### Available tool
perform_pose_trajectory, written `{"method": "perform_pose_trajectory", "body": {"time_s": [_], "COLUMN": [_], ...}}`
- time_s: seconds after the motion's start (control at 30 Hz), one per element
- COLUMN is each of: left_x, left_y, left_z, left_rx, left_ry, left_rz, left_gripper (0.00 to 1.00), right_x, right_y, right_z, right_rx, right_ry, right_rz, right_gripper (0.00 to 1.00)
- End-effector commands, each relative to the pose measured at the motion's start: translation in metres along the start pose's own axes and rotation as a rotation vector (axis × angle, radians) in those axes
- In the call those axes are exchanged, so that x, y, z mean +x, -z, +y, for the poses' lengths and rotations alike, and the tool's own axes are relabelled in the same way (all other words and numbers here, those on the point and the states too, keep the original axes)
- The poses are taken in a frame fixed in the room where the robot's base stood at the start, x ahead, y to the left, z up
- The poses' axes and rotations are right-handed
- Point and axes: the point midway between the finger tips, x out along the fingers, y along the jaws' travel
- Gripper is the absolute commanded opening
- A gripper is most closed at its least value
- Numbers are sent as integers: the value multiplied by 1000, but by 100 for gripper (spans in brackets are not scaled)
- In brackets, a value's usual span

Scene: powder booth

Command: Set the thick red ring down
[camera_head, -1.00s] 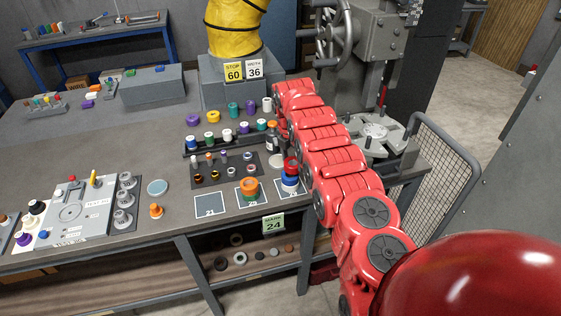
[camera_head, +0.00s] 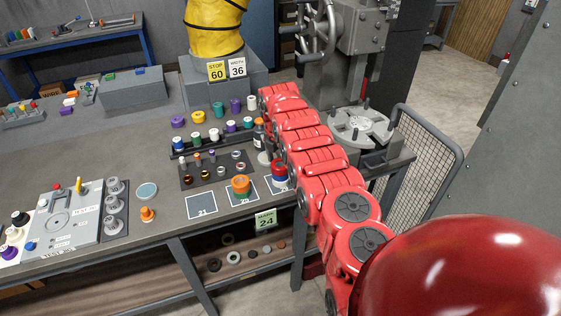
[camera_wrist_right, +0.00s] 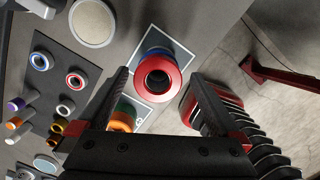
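The thick red ring (camera_wrist_right: 158,76) sits on top of a blue piece (camera_wrist_right: 155,52) on the rightmost outlined pad (camera_wrist_right: 180,58). In the head view the red ring (camera_head: 279,168) tops this stack, partly beside my red arm. My right gripper (camera_wrist_right: 158,78) is open in the right wrist view, one finger on each side of the ring with a visible gap to both. In the head view my arm links hide most of this gripper. My left gripper is not in view.
An orange-and-green stack (camera_head: 240,186) stands on the neighbouring pad, close to my left-hand finger in the wrist view. The pad marked 21 (camera_head: 202,206) is empty.

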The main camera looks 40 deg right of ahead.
Motion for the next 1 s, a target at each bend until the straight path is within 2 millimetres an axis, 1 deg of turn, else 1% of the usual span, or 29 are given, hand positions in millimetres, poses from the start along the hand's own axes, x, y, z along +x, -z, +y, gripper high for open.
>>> {"method": "perform_pose_trajectory", "body": {"time_s": [0.17,0.27,0.33,0.37,0.53,0.7,0.8,0.9,1.0], "left_x": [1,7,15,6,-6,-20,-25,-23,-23], "left_y": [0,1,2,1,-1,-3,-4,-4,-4], "left_z": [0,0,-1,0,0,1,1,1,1], "left_rx": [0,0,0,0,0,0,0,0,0], "left_ry": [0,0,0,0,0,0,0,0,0], "left_rz": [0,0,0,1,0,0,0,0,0], "left_gripper": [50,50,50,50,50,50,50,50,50], "right_x": [-1,-6,-15,-13,-38,-80,-99,-116,-124], "right_y": [0,-1,-2,-2,-3,-2,-1,-1,-1], "right_z": [0,0,0,0,0,2,1,2,1], "right_rx": [0,0,0,1,1,0,0,-2,0], "right_ry": [0,0,0,-2,-2,-7,-3,-3,-1], "right_rz": [0,0,0,0,-4,-6,-2,-2,-1], "right_gripper": [100,100,100,100,100,100,100,100,100]}}
